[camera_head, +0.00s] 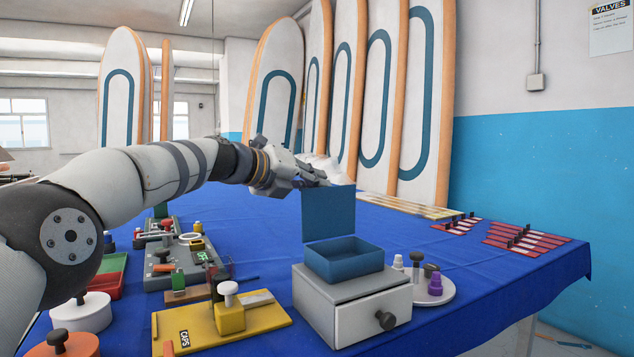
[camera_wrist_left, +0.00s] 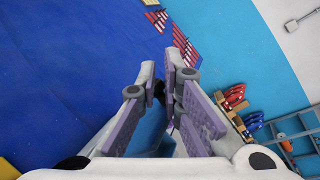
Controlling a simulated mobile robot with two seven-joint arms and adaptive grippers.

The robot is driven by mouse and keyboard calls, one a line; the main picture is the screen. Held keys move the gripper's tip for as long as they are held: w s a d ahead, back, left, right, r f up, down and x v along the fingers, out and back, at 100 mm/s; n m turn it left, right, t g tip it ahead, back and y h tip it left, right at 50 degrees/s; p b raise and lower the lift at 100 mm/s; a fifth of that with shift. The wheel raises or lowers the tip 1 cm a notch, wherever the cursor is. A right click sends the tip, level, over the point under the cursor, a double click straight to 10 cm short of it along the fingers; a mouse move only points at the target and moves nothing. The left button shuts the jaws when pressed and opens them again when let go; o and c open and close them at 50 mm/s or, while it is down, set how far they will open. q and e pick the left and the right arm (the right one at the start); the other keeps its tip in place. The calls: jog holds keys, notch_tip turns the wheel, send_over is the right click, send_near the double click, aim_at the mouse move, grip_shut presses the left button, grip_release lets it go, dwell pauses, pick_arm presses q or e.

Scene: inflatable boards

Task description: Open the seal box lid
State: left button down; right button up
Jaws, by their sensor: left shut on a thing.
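The seal box (camera_head: 345,262) is a small blue box on top of a grey drawer unit. Its blue lid (camera_head: 328,214) stands upright at the back edge, so the box is open and its inside shows. My left gripper (camera_head: 326,178) is at the top edge of the lid, coming in from the left, and is shut on it. In the left wrist view, the purple-padded fingers of this gripper (camera_wrist_left: 163,88) are close together, with a blue surface partly visible between and below them. My right gripper is in neither view.
The grey drawer unit (camera_head: 350,300) has a dark knob. A round tray (camera_head: 432,291) with small knobs and a purple piece stands to its right. A yellow fixture (camera_head: 229,318) and several tools crowd the left. Blue cloth (camera_head: 440,245) is clear behind the tray.

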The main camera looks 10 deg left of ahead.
aim_at(310, 196)
pick_arm(q)
notch_tip(310, 196, down, 3)
jog(key=shift+w+a+f, duration=0.1)
jog(key=shift+a, duration=0.05)
jog(key=c, duration=1.5)
grip_release()
jog(key=shift+a, duration=0.35)
jog(key=shift+d+r, duration=0.1)
jog(key=shift+r, duration=0.1)
jog(key=shift+d+r, duration=0.1)
jog(key=shift+d, duration=0.1)
jog(key=shift+s+a+r, duration=0.25)
jog(key=shift+s, duration=0.05)
jog(key=v, duration=1.1)
jog(key=shift+s+a+r, duration=0.15)
jog(key=shift+s+r, duration=0.05)
jog(key=shift+r, duration=0.25)
